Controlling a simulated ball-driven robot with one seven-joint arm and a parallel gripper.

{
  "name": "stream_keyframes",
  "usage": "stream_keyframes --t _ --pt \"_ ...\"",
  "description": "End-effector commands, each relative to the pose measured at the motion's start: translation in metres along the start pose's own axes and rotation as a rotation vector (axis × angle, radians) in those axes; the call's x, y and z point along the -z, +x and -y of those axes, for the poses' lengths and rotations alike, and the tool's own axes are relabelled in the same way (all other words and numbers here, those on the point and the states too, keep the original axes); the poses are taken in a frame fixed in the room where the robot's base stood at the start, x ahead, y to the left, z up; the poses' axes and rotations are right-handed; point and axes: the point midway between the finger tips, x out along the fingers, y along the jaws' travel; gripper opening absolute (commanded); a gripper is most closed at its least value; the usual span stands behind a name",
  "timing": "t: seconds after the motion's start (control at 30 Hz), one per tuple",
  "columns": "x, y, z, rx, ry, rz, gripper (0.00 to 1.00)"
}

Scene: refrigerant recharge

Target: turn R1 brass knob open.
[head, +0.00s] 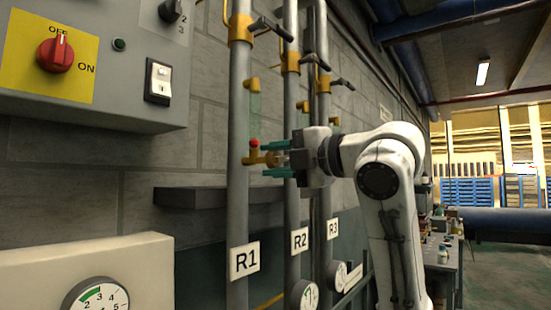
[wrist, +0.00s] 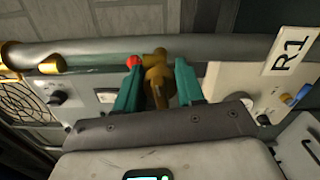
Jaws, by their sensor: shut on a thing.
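The R1 brass knob (head: 257,159) sits on a short brass valve on the grey R1 pipe (head: 238,205). A small red tip (head: 254,143) shows at its upper side. My gripper (head: 268,159) reaches in from the right, with its two teal fingers above and below the knob. In the wrist view, the brass knob (wrist: 155,78) lies between the fingers of my gripper (wrist: 157,66), which is shut on it. The red tip (wrist: 134,61) shows by the left fingertip. The fingers partly hide the knob's sides. The R1 label (head: 245,260) is lower on the pipe.
The R2 pipe (head: 291,205) and R3 pipe stand close behind R1. A dark shelf (head: 190,197) juts from the wall at left. A control box (head: 120,90) with a red switch is upper left; a gauge panel (head: 150,262) is lower left. Open floor lies at far right.

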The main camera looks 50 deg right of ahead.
Motion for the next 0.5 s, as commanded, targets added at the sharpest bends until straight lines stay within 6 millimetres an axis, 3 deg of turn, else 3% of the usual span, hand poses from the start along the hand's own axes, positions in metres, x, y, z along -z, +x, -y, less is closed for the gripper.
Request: stream_keyframes --t 0.5 --pt "-0.0011 -0.0001 0.0015 0.002 0.168 0.003 0.08"
